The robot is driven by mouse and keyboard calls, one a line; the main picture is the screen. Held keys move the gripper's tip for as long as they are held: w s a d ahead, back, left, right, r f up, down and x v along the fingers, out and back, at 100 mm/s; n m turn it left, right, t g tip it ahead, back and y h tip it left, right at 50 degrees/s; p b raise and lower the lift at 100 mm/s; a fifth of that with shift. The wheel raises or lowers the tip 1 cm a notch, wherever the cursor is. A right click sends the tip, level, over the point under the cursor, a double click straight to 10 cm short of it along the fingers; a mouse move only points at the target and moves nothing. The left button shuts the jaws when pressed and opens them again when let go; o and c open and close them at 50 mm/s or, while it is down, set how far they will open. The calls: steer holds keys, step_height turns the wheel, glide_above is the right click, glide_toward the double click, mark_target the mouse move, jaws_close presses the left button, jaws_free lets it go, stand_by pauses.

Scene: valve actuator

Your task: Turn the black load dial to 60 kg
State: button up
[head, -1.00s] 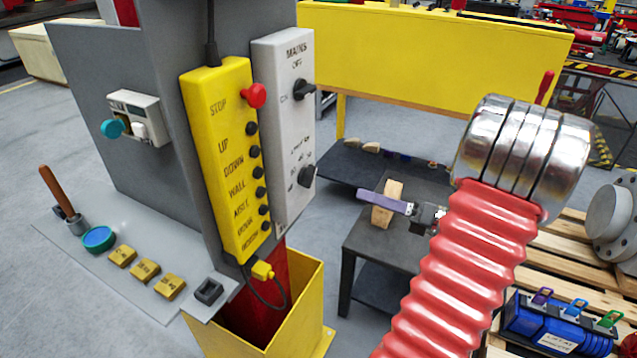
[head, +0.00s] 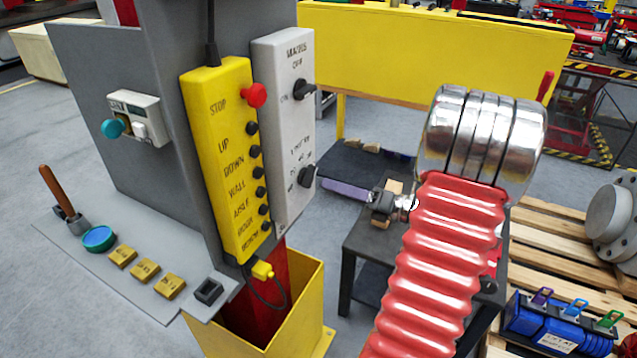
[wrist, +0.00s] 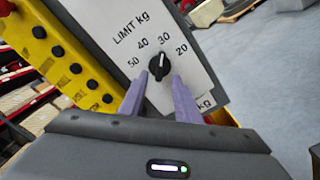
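The black load dial (wrist: 158,66) sits on the light grey "LIMIT kg" panel in the wrist view, with 50, 40, 30 and 20 readable around it. No 60 is visible. In the head view the dial (head: 307,176) is the lower knob on the grey box. My gripper (wrist: 160,80) is open, its lavender fingertips at either side of the knob's lower part in the picture; contact cannot be told. In the head view my gripper (head: 332,187) is just right of the dial.
The mains knob (head: 304,90) is above on the same grey box (head: 283,130). The yellow pendant (head: 222,150) with a red stop button and several black buttons is directly left. A dark table (head: 365,240) stands below my gripper. A yellow bin (head: 310,310) is under the column.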

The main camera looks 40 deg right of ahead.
mark_target(312, 181)
steer(key=shift+x, duration=2.55)
jaws_close()
steer(key=shift+a, duration=0.15)
